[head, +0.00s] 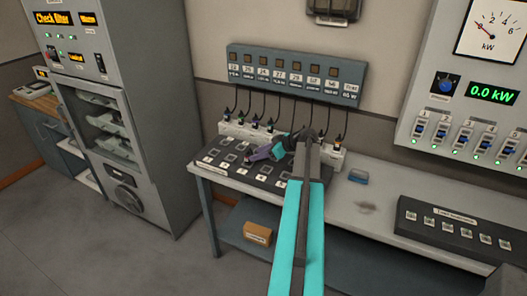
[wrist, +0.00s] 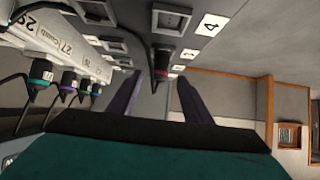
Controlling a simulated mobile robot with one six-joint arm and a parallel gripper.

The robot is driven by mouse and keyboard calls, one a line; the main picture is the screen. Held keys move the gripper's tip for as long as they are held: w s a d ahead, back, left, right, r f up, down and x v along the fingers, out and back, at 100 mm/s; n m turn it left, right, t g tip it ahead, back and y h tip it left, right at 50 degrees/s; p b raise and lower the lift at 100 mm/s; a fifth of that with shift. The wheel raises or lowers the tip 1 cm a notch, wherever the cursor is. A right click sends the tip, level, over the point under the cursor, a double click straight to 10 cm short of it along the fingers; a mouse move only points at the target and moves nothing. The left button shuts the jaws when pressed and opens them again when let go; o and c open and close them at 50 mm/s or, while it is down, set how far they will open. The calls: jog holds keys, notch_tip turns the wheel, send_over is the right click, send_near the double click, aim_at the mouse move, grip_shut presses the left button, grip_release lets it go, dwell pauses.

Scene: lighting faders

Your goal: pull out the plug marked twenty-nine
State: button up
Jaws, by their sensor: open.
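A pale plug strip (wrist: 85,35) crosses the upper left of the wrist view. A label reading 29 (wrist: 28,22) is on it, near a label reading 27. Several plugs with coloured bands hang there, including a teal-banded plug (wrist: 40,72); I cannot tell which plug belongs to 29. My gripper (wrist: 159,92) is open, its two dark purple fingers spread. A dark plug with a reddish band (wrist: 162,60) shows between the fingers in the picture, not gripped. In the head view my gripper (head: 254,155) is over the dark socket panel, in front of the strip, and my arm hides part of the row.
The dark socket panel (head: 215,160) lies on the bench. Cables run up to a labelled wall box (head: 297,85). A grey cabinet (head: 150,180) stands left.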

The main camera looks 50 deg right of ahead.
aim_at(251, 154)
jog(key=shift+b+x, duration=0.6)
jog(key=shift+x, duration=0.2)
jog(key=shift+b+x, duration=1.25)
jog(key=shift+x, duration=0.2)
jog(key=shift+c, duration=0.4)
jog(key=c, duration=1.1)
jog(key=shift+o, duration=0.2)
jog(key=shift+s+r, duration=0.1)
jog(key=shift+r, duration=0.25)
jog(key=shift+d+r, duration=0.1)
jog(key=shift+r, duration=0.1)
jog(key=shift+r, duration=1.85)
jog(key=shift+r, duration=0.15)
